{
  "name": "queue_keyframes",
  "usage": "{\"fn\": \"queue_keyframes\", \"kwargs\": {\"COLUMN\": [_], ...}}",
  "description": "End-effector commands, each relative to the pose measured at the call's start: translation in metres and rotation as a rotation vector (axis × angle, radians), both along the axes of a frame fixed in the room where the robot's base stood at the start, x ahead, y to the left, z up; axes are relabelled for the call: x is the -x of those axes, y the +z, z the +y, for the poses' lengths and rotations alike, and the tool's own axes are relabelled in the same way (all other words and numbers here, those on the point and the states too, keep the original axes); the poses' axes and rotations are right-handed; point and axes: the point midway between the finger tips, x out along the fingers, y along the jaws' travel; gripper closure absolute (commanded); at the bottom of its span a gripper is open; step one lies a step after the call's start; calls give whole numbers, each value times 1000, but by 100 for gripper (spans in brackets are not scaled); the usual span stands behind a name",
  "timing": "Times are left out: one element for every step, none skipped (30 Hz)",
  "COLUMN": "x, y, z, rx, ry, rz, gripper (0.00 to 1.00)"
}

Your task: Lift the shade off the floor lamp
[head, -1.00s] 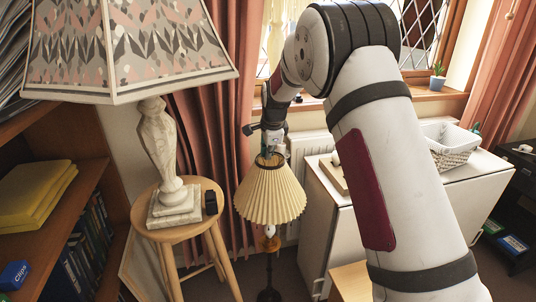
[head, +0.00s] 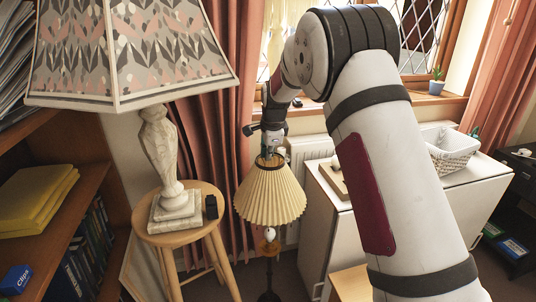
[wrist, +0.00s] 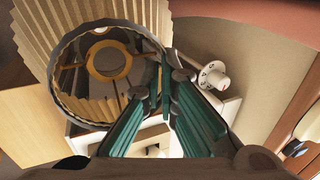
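The pleated cream shade (head: 270,196) of the floor lamp is upright in the middle of the head view. My gripper (head: 268,154) is at its top, pointing down. In the wrist view, the teal-padded fingers of my gripper (wrist: 166,82) converge on the dark upper rim of the shade (wrist: 65,45), at the right side of its opening. A brass ring (wrist: 108,60) shows inside the shade. The white bulb (head: 270,234) and brass socket of the floor lamp stand below the shade's lower edge, on a dark pole (head: 269,277).
A table lamp (head: 130,60) with a patterned shade stands on a wooden stool (head: 183,233) to the left, near the bookshelf. A white cabinet (head: 325,215) bearing a wicker basket (head: 450,153) stands to the right. Curtain and radiator are close behind.

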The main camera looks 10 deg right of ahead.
Motion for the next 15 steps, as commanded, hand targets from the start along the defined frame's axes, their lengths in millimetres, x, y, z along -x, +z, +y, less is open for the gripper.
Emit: {"fn": "queue_keyframes", "kwargs": {"x": [0, 0, 0, 0, 0, 0, 0, 0, 0, 0, 0, 0, 0, 0, 0], "y": [2, 3, 5, 7, 8, 11, 12, 14, 16, 18, 20, 22, 24, 25, 27], "z": [0, 0, 0, 0, 0, 0, 0, 0, 0, 0, 0, 0, 0, 0, 0], "rx": [0, 0, 0, 0, 0, 0, 0, 0, 0, 0, 0, 0, 0, 0, 0], "ry": [0, 0, 0, 0, 0, 0, 0, 0, 0, 0, 0, 0, 0, 0, 0], "rz": [-1, -1, -1, -1, 0, 0, 0, 0, -1, -1, -1, -2, -2, -2, -2], "gripper": [100, 100, 100, 100, 100, 100, 100, 100, 100, 100, 100, 100, 100, 100, 100]}}
